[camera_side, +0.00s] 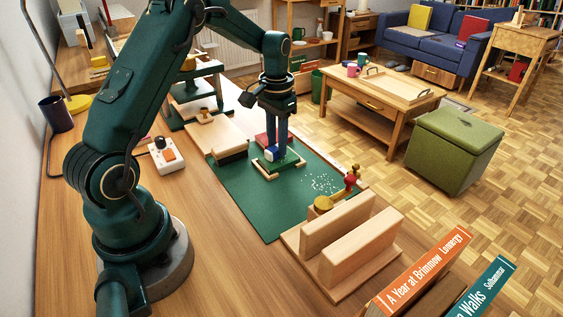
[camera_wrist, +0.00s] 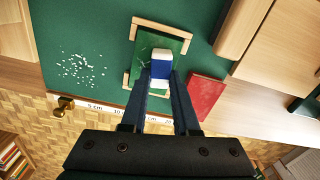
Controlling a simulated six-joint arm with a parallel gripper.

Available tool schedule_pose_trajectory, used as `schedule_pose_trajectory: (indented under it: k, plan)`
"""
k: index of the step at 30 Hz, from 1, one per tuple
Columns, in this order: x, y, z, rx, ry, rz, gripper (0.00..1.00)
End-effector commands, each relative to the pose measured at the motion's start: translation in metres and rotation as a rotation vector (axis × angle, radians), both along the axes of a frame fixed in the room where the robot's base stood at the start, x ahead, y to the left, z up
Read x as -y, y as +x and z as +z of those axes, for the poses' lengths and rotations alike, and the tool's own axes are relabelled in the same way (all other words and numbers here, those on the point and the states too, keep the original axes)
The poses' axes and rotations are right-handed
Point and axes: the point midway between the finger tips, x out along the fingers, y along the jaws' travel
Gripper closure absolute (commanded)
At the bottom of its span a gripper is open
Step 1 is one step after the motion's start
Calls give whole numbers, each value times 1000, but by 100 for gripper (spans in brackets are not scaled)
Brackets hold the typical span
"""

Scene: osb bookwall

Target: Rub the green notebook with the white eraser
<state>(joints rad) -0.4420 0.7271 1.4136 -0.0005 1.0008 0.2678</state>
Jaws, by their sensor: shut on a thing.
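The green notebook (camera_wrist: 177,46) lies on the green mat between wooden corner brackets. It also shows in the side view (camera_side: 290,158). The white eraser (camera_wrist: 161,54) has a blue sleeve. My gripper (camera_wrist: 161,79) is shut on the eraser, one finger on each side of it. In the side view my gripper (camera_side: 277,148) points straight down and the eraser (camera_side: 270,155) is at its fingertips, over the notebook. I cannot tell whether the eraser touches the cover. Faint light marks show on the notebook beside the eraser.
A red book (camera_wrist: 205,97) lies beside the notebook. White crumbs (camera_side: 325,184) are scattered on the green mat (camera_side: 245,190). A wooden rack with upright slats (camera_side: 340,222) stands at the mat's near end, and wooden blocks (camera_side: 222,135) at the far left. A ruler (camera_wrist: 110,108) runs along the mat's edge.

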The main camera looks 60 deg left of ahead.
Motion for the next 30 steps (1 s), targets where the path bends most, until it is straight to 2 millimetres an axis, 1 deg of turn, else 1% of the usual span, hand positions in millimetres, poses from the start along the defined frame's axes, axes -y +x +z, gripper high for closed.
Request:
schedule_pose_trajectory:
  k: [1, 9, 12, 23, 27, 30]
  plan:
    - [5, 0, 0, -1, 0, -4, 100]
    - [30, -2, 0, -1, 0, -4, 100]
    - [18, -1, -1, 0, 0, 4, 100]
    - [-14, 1, -1, 0, 1, 2, 100]
    - [-11, 16, -1, 1, 1, -2, 100]
    - [0, 14, 0, -1, 0, -4, 100]
